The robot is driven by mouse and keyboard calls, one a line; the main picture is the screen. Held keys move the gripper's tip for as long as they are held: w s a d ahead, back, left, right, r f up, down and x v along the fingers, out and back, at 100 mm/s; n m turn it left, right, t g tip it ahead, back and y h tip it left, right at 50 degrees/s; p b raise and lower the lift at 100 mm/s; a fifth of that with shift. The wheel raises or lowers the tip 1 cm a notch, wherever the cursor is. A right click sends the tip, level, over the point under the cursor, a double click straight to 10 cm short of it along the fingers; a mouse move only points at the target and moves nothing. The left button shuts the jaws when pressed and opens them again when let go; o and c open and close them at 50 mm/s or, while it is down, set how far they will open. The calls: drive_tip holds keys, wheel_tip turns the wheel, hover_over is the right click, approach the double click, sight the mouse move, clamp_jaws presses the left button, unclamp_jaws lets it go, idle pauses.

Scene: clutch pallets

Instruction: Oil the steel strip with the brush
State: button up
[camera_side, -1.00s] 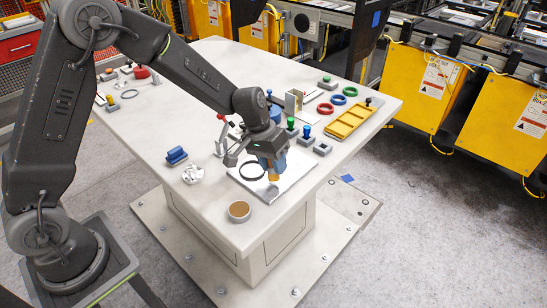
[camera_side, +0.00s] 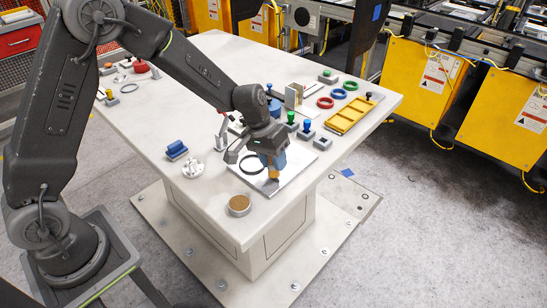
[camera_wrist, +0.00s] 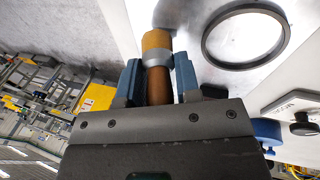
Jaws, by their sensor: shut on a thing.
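The brush, with tan bristles (camera_wrist: 156,40), a grey ferrule and a brown handle, is between the fingers of my gripper (camera_wrist: 158,82) in the wrist view. In the side view my gripper (camera_side: 272,162) is shut on the brush (camera_side: 273,177), whose bristles point down over the white plate (camera_side: 296,176). A grey piece, apparently the steel strip (camera_side: 268,187), lies on the plate just below the bristles and is partly hidden. I cannot tell whether the bristles touch it. A round cup with brown contents (camera_side: 239,205) stands near the table's front edge.
A black ring (camera_side: 243,172) lies left of the brush. A white round part (camera_side: 193,168) and a blue-handled block (camera_side: 176,150) stand farther left. Knobbed blocks, coloured rings and a yellow tray (camera_side: 352,114) are at the right. The table's middle left is clear.

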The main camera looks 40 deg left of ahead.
drive_tip(key=shift+f, duration=0.4)
drive_tip(key=shift+w+r, duration=0.1)
drive_tip(key=shift+w, duration=4.8)
drive_tip(key=shift+s, duration=4.95)
drive_tip(key=shift+r, duration=2.95)
